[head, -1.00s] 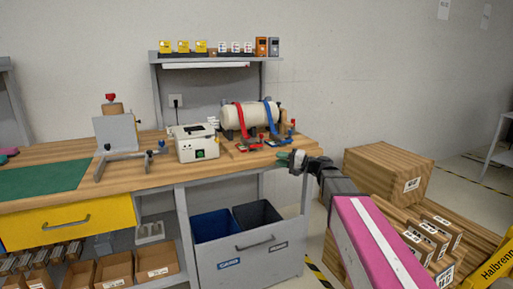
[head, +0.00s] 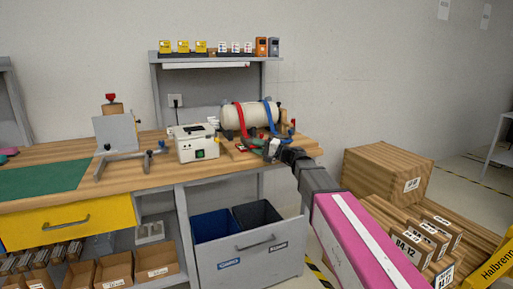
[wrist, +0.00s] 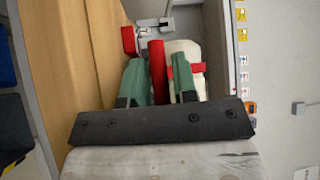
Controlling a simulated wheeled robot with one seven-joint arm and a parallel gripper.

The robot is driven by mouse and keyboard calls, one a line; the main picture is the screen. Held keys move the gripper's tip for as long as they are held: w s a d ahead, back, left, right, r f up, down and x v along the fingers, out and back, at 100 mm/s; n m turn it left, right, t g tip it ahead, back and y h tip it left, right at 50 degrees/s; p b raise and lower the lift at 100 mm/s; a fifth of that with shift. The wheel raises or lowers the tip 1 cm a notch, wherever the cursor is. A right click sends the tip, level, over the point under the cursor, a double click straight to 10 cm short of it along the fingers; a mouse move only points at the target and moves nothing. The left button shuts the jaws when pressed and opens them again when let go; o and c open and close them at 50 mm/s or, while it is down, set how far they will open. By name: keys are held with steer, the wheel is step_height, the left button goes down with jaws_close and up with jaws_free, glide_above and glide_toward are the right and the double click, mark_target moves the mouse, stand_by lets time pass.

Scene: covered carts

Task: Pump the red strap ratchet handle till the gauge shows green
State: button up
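A cream cylinder (head: 233,119) lies on the bench with a red strap (head: 241,117) and a blue strap (head: 270,117) around it. The red ratchet (head: 241,148) sits at the cylinder's front, partly hidden by my gripper (head: 265,147). In the wrist view my green fingers (wrist: 160,68) are spread, with a long red piece (wrist: 157,73) between them; I cannot tell if it is handle or strap. A smaller red part (wrist: 129,41) and a grey bracket lie beyond. No gauge reading can be made out.
A white box (head: 196,145) with a green patch stands left of the ratchet. A grey clamp stand (head: 122,160) is further left.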

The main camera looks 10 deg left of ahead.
steer(key=shift+a, duration=0.2)
jaws_close()
